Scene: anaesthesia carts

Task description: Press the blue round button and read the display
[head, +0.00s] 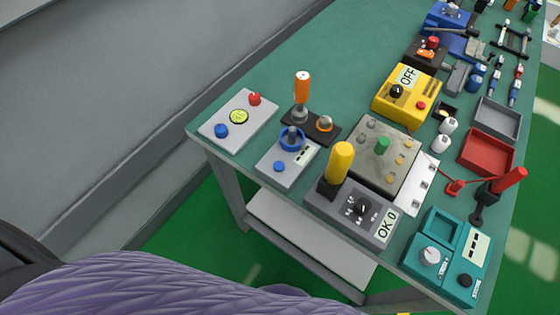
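A blue round button (221,130) sits on a light grey panel (208,137) at the near left corner of the green table. The same panel has a round yellow-green display (239,116), whose text is too small to read, and a red button (254,99). A second, smaller blue round button (279,166) is on another grey box (293,179), below a blue handwheel (291,138) and beside a small white label or display (306,154). Neither gripper shows in the head view.
A dark grey box with a yellow lever (341,160) has a display (385,226) reading "OK 0". A yellow box (390,108) shows "OFF" (408,77). An orange-handled lever (303,88) stands behind the handwheel. A teal box (411,243) sits right. The table's far left is clear.

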